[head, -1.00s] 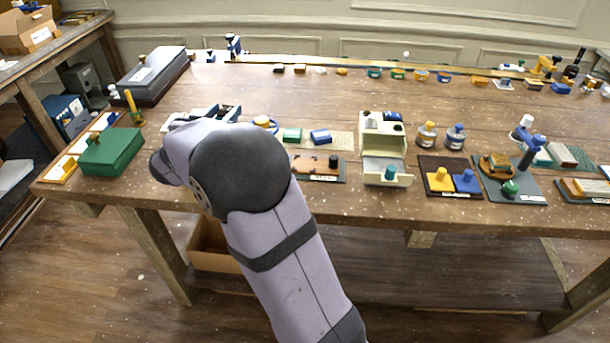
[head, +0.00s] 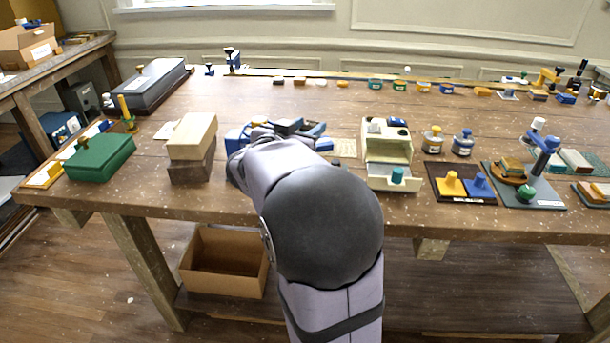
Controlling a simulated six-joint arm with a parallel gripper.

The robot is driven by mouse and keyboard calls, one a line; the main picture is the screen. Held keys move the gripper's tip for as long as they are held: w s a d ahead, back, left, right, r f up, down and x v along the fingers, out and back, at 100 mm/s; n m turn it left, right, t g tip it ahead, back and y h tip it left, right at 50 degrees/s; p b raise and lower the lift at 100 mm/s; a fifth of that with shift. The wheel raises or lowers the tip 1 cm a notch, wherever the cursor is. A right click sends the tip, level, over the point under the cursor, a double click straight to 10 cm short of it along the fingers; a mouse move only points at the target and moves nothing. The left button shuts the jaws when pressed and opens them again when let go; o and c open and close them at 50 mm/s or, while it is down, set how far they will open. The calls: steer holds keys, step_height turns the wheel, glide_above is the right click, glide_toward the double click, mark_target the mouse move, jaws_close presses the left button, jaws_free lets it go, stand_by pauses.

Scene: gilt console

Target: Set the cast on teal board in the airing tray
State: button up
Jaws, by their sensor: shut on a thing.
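My gripper (head: 290,128) is over the middle left of the workbench, partly hidden by my own wrist. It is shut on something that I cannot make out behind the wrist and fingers.
A cream block on a brown one (head: 190,165) and a green box (head: 100,157) stand to the left. A cream cabinet with an open front tray (head: 392,180) stands to the right. Beyond it are bottles (head: 432,140) and a dark board with yellow and blue pieces (head: 460,195).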

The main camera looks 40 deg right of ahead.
steer(key=shift+w+a+f+n+t+y+b, duration=0.25)
steer(key=shift+f+n+t+y+b, duration=0.1)
steer(key=shift+n+t, duration=0.1)
steer(key=shift+w+a+f+n+t+y+b, duration=0.1)
steer(key=shift+w+f+n+t+y+b, duration=0.15)
steer(key=shift+f+n+t, duration=0.15)
steer(key=shift+r, duration=0.15)
steer(key=shift+s+f+b, duration=0.1)
steer(key=shift+f+b, duration=0.85)
steer(key=shift+f, duration=3.95)
steer(key=o, duration=1.2)
